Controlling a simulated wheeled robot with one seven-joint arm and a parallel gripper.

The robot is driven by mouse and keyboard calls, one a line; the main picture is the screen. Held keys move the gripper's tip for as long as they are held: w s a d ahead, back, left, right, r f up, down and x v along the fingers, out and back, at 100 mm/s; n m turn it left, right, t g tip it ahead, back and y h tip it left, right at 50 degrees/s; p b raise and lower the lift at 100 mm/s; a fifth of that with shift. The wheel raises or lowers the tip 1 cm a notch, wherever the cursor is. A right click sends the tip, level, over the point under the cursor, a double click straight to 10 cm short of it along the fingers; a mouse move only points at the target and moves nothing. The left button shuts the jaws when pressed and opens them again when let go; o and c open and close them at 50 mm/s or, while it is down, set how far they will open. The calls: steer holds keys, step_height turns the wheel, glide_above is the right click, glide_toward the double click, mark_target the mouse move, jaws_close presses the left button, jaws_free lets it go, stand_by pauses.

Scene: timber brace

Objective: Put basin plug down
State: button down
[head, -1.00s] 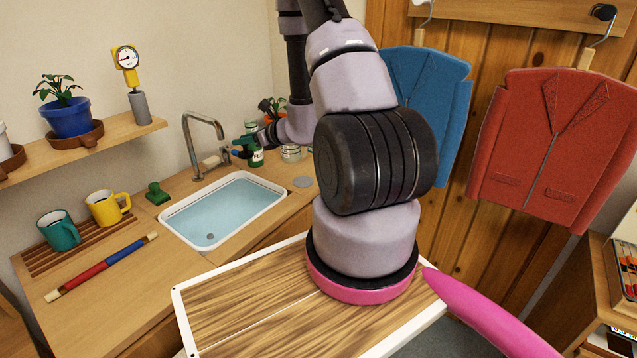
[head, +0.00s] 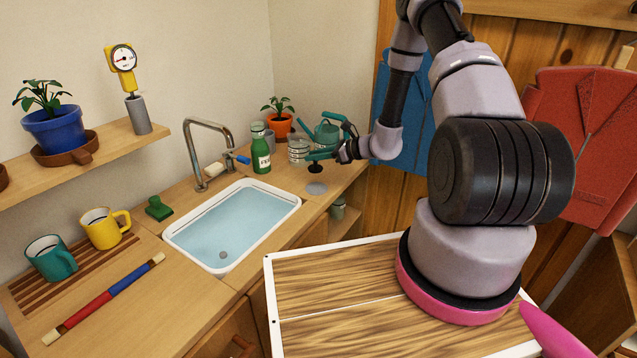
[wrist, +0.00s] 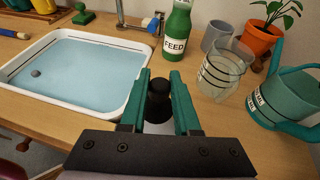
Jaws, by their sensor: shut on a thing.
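The black basin plug (wrist: 158,100) is between the green fingers of my gripper (wrist: 160,92) in the wrist view. My gripper is shut on it. In the head view, my gripper (head: 318,155) is over the counter right of the sink, and the plug (head: 315,168) hangs below its fingers. The plug appears to be a little above the counter, near a flat grey disc (head: 316,188). The white-rimmed sink (head: 174,240) holds water, with a small dark drain spot in it. The plug's underside is hidden in the wrist view.
Behind the plug stand a green FEED bottle (head: 261,152), a glass jar (wrist: 222,75), a grey cup (wrist: 217,36), a potted plant (head: 280,124) and a teal watering can (wrist: 286,98). The tap (head: 197,160) rises behind the sink. Counter around the disc is clear.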

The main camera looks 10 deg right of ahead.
mark_target(316, 165)
steer(key=f, duration=0.4)
steer(key=shift+w+d, duration=0.15)
steer(key=shift+d, duration=0.05)
steer(key=shift+w+f, duration=0.1)
steer(key=shift+f, duration=1.75)
steer(key=c, duration=0.6)
jaws_free()
steer(key=shift+f, duration=0.1)
steer(key=shift+c, duration=0.2)
